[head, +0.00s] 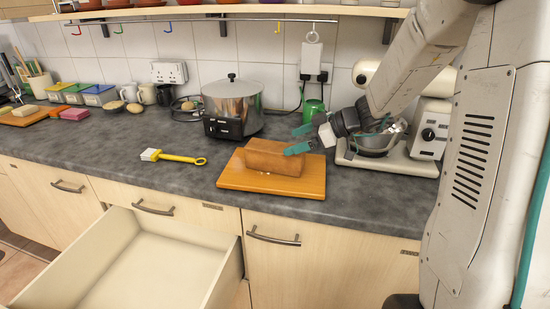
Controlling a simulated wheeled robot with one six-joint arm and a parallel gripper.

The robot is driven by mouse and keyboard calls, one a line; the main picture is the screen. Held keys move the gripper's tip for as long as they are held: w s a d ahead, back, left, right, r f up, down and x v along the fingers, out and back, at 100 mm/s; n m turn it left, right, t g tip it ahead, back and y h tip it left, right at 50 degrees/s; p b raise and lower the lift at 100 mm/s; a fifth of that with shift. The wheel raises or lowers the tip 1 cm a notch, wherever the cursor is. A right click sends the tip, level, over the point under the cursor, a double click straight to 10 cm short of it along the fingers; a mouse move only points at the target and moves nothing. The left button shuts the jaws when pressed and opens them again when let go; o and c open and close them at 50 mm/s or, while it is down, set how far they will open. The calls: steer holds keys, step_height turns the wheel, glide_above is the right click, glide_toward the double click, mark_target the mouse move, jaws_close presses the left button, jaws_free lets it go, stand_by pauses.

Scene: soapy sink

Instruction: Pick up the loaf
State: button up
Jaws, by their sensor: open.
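The loaf (270,158) is a brown block lying on an orange wooden board (240,184) near the front of the counter. My gripper (300,140) has teal fingers and reaches in from the right. Its fingers are spread apart, one in front of the loaf's right end and the other further back above or behind it. I cannot tell whether either finger touches the loaf.
A steel pot cooker (232,105) stands behind the loaf, and a stand mixer (388,165) is close on the right. A yellow-handled brush (175,157) lies to the left. An open empty drawer (150,270) sticks out below the counter at the left.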

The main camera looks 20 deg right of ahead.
mark_target(277, 147)
steer(key=x, duration=0.7)
steer(key=shift+w+a+f, duration=0.1)
steer(key=shift+w+a, duration=0.05)
steer(key=shift+a, duration=0.05)
steer(key=c, duration=1.4)
